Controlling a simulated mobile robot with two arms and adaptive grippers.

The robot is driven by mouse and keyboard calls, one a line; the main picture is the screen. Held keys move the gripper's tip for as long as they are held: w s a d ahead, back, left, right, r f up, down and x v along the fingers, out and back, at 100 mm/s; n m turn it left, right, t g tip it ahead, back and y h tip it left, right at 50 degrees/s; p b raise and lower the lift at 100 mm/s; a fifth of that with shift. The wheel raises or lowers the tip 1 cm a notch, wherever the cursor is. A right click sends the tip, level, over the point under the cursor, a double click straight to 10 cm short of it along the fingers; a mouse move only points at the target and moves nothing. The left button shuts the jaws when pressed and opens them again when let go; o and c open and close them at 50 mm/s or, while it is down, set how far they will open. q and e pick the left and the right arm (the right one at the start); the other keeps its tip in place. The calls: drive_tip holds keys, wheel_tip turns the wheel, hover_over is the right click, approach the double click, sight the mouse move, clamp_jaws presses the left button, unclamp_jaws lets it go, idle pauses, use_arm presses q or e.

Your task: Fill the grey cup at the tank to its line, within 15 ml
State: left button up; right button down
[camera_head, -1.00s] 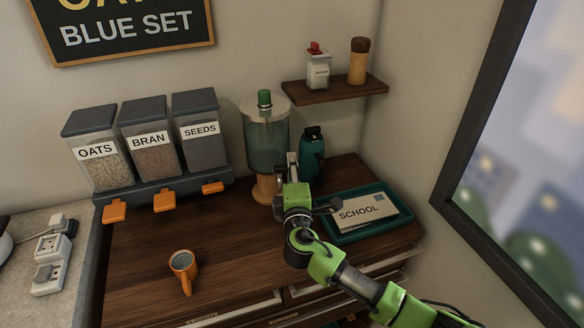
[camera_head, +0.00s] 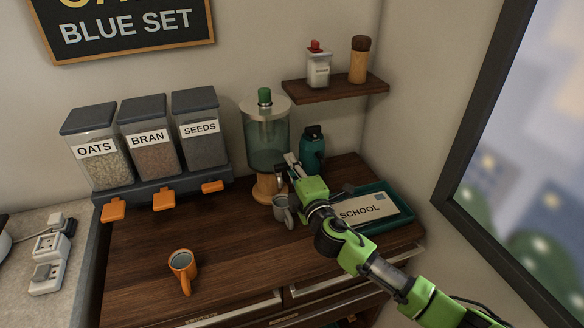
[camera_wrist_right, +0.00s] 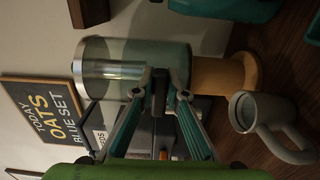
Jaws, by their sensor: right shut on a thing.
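The tank (camera_head: 267,150) is a clear teal-tinted cylinder with a pale lid and green knob, standing on a round wooden base. It also shows lying sideways in the right wrist view (camera_wrist_right: 110,60). The grey cup (camera_head: 282,210) stands upright on the wooden counter at the front of the tank's base; in the right wrist view the cup (camera_wrist_right: 246,112) shows its open mouth and handle. Its line and water level cannot be made out. My right gripper (camera_head: 287,165) is at the tank's lower front, above the cup, shut on the tank's tap, which the fingers mostly hide. My left gripper is out of view.
An orange mug (camera_head: 181,262) stands at the front left of the counter. A teal tray (camera_head: 375,232) with a SCHOOL envelope lies at right. A teal bottle (camera_head: 312,150) stands behind my gripper. Cereal dispensers (camera_head: 150,150) stand at left; the counter's middle is clear.

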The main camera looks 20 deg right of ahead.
idle(0.3)
drive_tip(key=c, duration=2)
unclamp_jaws()
drive_tip(key=s, duration=1.2)
drive_tip(key=shift+d, duration=0.3)
